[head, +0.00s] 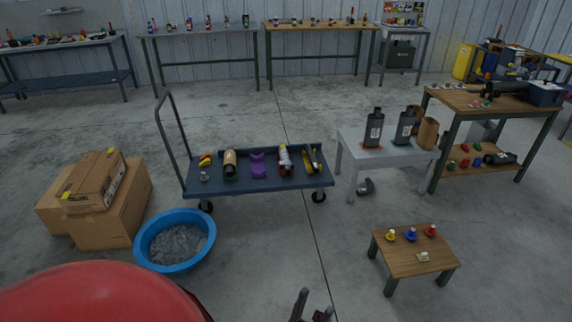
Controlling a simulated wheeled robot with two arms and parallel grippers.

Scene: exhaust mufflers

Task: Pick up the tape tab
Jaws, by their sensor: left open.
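A small pale item (423,257), which may be the tape tab, lies near the front edge of the low wooden table (405,263). It is too small to name for certain. My left gripper (314,304) shows only by its dark fingertips at the bottom edge of the head view. It is open, with nothing visible between the fingers. It is left of the low table and apart from it. My right gripper is not in view.
Yellow, blue and red small items (411,234) stand along the low table's back. A dark cart (270,182) carries several objects. A blue tub (176,266) and cardboard boxes (92,222) stand left. Floor between cart and low table is clear.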

